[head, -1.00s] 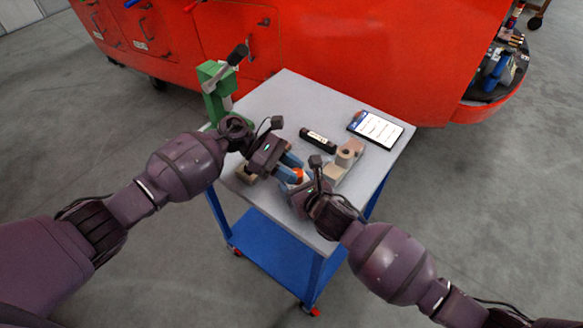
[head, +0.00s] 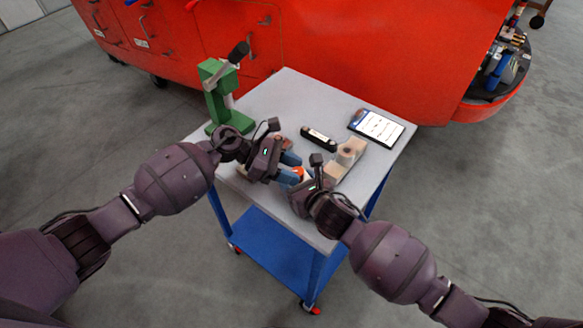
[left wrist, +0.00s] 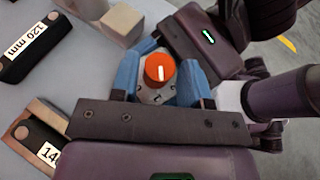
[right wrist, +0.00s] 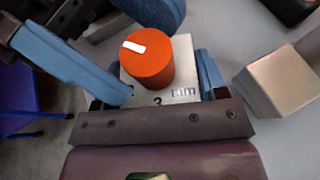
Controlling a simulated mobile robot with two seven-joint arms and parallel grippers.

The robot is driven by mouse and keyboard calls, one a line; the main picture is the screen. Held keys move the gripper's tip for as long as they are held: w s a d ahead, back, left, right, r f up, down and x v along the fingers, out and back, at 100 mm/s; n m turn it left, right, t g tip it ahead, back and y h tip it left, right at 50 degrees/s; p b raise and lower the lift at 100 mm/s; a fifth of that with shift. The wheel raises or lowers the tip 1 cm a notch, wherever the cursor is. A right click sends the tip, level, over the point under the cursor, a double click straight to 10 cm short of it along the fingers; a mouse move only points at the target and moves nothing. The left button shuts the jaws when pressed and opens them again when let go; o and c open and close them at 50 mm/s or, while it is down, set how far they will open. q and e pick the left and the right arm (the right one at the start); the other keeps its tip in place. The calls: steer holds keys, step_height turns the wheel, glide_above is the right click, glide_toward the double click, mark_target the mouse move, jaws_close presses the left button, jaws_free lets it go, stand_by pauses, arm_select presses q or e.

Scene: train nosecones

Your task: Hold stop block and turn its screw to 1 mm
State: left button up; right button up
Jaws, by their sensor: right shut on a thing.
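The stop block (right wrist: 185,92) is pale metal with an orange screw knob (right wrist: 148,62) on top, which bears a white mark. A "2" and "mm" show on its face; the exact setting is not clear. In the head view the knob (head: 298,173) shows between my left gripper (head: 290,168) and right gripper, close together over the trolley.
The grey trolley top (head: 285,100) carries a green fixture (head: 217,95) at left, a black gauge bar (head: 318,138) marked 120 mm in the left wrist view, a beige part (head: 348,153) and a tablet (head: 376,127). A red vehicle (head: 350,55) stands behind.

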arm_select(q)
steer(key=shift+a, duration=0.1)
steer(key=v, duration=1.2)
arm_select(e)
steer(key=o, duration=1.2)
arm_select(q)
steer(key=shift+w, duration=0.1)
